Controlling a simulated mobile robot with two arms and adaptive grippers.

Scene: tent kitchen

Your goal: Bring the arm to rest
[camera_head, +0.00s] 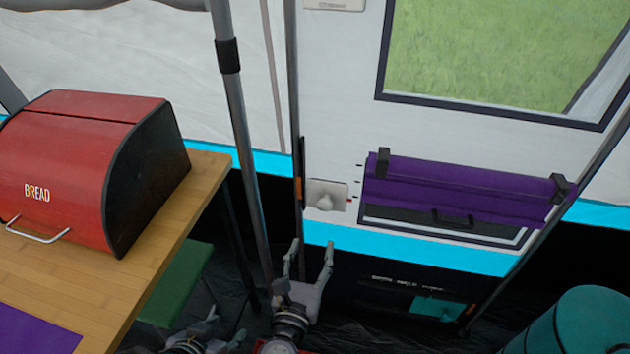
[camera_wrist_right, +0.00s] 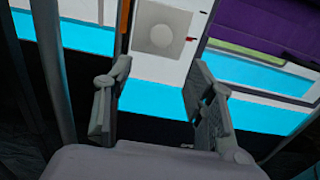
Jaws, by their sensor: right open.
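My right gripper (camera_head: 308,262) is at the bottom middle of the head view, fingers pointing up and away, open and empty. In the right wrist view its two fingers (camera_wrist_right: 158,105) stand well apart with nothing between them. Beyond them is the tent wall with a white switch plate (camera_head: 326,195), which also shows in the right wrist view (camera_wrist_right: 162,35). My left gripper (camera_head: 222,328) is low at the bottom edge of the head view, left of the right one and partly cut off. Its fingers appear apart, with nothing visible between them.
A wooden table (camera_head: 200,185) with a red bread box (camera_head: 75,165) stands at left. A grey tent pole (camera_head: 240,130) rises close to the right gripper. A rolled purple window cover (camera_head: 460,190) hangs on the wall. A green stool (camera_head: 178,285) and a teal cylinder (camera_head: 590,320) stand low.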

